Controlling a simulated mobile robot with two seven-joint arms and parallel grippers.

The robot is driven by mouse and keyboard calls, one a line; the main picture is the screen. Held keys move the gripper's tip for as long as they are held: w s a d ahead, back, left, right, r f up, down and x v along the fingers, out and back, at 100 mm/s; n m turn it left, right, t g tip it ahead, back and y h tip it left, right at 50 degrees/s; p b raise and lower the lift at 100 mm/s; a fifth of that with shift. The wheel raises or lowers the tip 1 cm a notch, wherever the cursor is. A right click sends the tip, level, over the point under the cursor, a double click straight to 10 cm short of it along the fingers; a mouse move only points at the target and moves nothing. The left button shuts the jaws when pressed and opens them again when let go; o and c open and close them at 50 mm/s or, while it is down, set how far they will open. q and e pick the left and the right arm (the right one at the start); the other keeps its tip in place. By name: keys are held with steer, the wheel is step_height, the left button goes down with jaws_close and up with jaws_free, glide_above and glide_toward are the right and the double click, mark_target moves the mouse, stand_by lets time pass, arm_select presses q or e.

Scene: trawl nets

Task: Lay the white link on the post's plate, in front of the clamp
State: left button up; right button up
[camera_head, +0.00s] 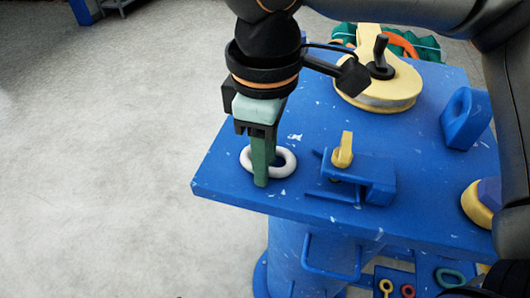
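The white link (287,159) is an oval ring on the blue plate (228,160) of the post, near its left end. It lies in front of the clamp (368,178), to its left in the picture, and looks flat. My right gripper (266,170) points down at the link with green fingers. One finger is in front of the link's near rim and the other shows at its hole. The fingers hide part of the ring, and whether they press on the rim is not clear. The clamp has a yellow handle (343,150). My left gripper is out of view.
A cream round sheave block (385,94) with a black handle stands at the plate's back. A blue block with a slot (464,118) stands at the right. Small coloured links (407,291) hang or lie below the plate. The floor at left is clear.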

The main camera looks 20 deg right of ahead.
steer(key=shift+o, duration=0.9)
steer(key=shift+r, duration=0.15)
step_height(320, 180, up, 12)
steer(key=shift+s+a, duration=0.1)
